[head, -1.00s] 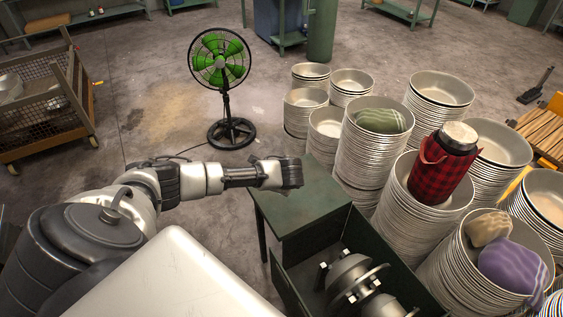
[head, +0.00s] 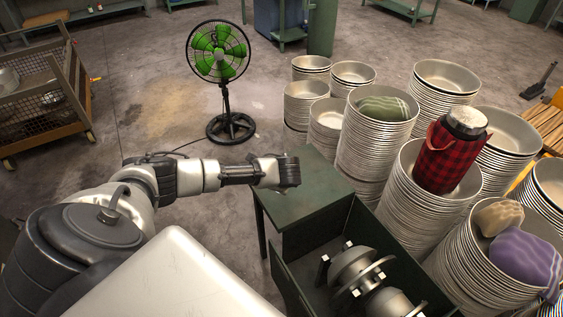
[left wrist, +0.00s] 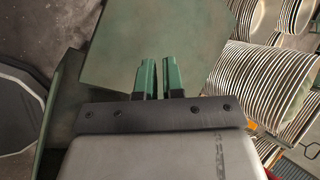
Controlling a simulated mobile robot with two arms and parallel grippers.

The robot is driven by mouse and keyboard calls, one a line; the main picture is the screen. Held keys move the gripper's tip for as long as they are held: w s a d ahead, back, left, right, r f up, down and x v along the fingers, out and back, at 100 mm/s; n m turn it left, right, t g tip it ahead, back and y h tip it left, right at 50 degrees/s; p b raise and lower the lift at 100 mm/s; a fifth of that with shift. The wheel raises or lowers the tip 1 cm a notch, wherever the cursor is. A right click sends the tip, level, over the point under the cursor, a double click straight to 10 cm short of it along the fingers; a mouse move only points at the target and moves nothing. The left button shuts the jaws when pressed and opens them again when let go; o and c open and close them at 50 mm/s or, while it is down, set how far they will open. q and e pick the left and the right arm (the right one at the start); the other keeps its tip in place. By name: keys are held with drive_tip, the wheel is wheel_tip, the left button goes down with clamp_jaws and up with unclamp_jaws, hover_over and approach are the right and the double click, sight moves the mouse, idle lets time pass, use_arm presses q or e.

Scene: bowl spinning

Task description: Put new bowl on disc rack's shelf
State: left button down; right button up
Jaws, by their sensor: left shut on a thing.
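Metal bowls (head: 375,135) stand in tall nested stacks on the right, and I cannot tell which one is the new bowl. My left gripper is at the end of the arm (head: 288,171), over the green table top (head: 318,195). In the left wrist view its two green fingers (left wrist: 158,78) are close together with a narrow gap. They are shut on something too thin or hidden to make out. A brown mesh cart (head: 40,100) with a metal piece on it stands at far left; I cannot tell if it is the disc rack. My right gripper is out of view.
A green fan (head: 218,52) stands ahead on the floor. A dark green open box (head: 293,292) holds metal machine parts (head: 358,272). A red plaid flask (head: 450,155) and cloths (head: 520,255) rest on the bowl stacks. The floor between cart and fan is clear.

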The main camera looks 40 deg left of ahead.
use_arm(q)
drive_tip(key=shift+f+b, duration=1.25)
drive_tip(key=shift+f, duration=1.05)
drive_tip(key=shift+w+d+f, duration=0.1)
drive_tip(key=shift+w+f, duration=0.05)
drive_tip(key=shift+w, duration=0.05)
drive_tip(key=c, duration=1.2)
unclamp_jaws()
drive_tip(key=shift+s, duration=0.1)
